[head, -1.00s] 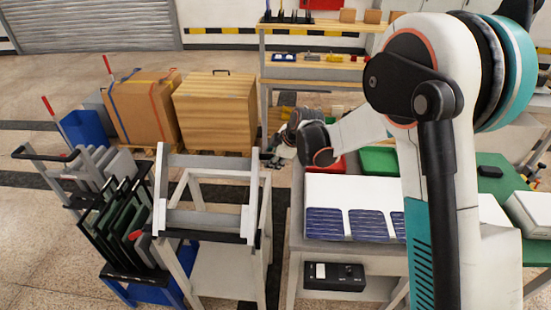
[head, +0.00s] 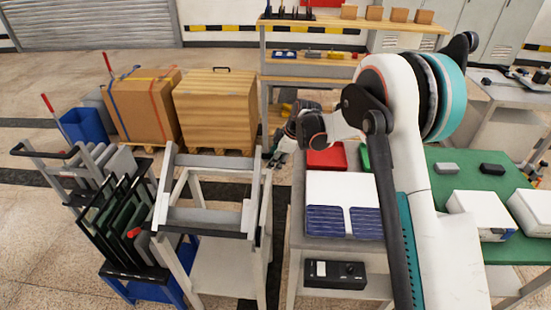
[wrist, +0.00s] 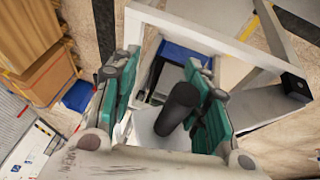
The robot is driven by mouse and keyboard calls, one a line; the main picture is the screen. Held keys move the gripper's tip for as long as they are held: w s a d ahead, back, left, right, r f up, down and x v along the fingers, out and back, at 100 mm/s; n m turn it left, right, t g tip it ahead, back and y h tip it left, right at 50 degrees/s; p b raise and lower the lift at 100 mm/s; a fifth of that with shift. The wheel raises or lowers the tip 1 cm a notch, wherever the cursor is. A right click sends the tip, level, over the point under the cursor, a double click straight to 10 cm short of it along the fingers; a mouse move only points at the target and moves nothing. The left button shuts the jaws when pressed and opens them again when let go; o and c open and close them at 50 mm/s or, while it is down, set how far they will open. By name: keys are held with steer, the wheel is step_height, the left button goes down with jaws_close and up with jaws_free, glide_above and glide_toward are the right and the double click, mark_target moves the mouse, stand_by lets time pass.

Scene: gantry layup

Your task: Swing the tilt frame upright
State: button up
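The tilt frame (head: 205,218), a pale grey frame with side rails and crossbars, lies sloped on its stand left of centre in the head view. It also shows in the wrist view (wrist: 215,40), running past the fingers. My gripper (head: 277,153) is by the frame's far right corner. In the wrist view my gripper (wrist: 165,95) has its two green-padded fingers apart. A black cylindrical grip (wrist: 178,108) shows between them, nearer the right finger. I cannot tell whether it touches. The grip is not clear in the head view.
A rack of dark panels (head: 125,220) stands close left of the frame. A cart with a white box and blue panels (head: 343,221) stands right. A wooden crate (head: 215,105) and a cardboard box (head: 145,105) are behind. A green table (head: 455,158) is at far right.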

steer(key=s+p+v, duration=0.1)
steer(key=p+v, duration=0.2)
steer(key=v, duration=0.4)
steer(key=s+p+v, duration=0.1)
steer(key=p+v, duration=0.2)
steer(key=v, duration=0.5)
steer(key=shift+s+d, duration=0.2)
steer(key=shift+s, duration=0.25)
stand_by(0.8)
stand_by(0.3)
